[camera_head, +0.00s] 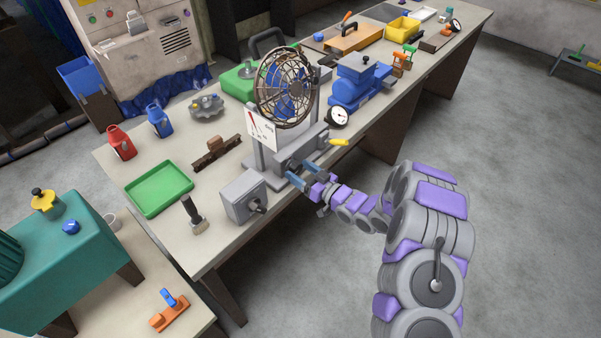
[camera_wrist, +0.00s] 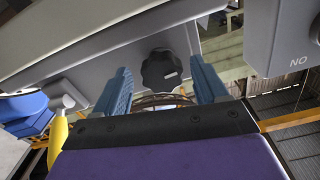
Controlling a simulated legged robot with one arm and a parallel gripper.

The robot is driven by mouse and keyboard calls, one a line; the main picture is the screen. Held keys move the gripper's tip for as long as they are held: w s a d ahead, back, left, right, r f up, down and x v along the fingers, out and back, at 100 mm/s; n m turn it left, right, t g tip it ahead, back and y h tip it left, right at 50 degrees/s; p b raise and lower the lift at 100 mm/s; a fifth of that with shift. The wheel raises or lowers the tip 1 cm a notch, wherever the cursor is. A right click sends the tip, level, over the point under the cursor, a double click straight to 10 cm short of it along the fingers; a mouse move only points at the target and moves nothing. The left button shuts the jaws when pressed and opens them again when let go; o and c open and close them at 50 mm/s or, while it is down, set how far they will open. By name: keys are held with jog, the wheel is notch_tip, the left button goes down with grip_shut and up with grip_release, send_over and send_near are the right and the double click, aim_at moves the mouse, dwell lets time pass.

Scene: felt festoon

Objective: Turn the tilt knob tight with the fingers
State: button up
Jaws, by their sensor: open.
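The tilt knob (camera_wrist: 161,68) is a dark, lobed knob on the grey body of the fan stand in the wrist view. My gripper (camera_wrist: 158,67) has its two blue fingers spread, one on each side of the knob in the picture, with a visible gap to it on both sides. I cannot tell how deep the fingers reach. In the head view my gripper (camera_head: 297,171) is at the front of the grey stand (camera_head: 310,142) under the caged fan (camera_head: 285,87). The knob cannot be made out there.
A grey box (camera_head: 243,196) with a lever stands left of my gripper; its lettered face (camera_wrist: 290,40) shows close by in the wrist view. A yellow handle (camera_head: 339,142) and a dial gauge (camera_head: 338,117) are to the right. A green tray (camera_head: 159,189) lies further left.

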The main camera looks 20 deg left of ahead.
jog(key=shift+c, duration=0.3)
jog(key=shift+a+f, duration=0.1)
jog(key=shift+a, duration=0.2)
jog(key=c, duration=0.5)
jog(key=shift+d, duration=0.1)
jog(key=c, duration=0.5)
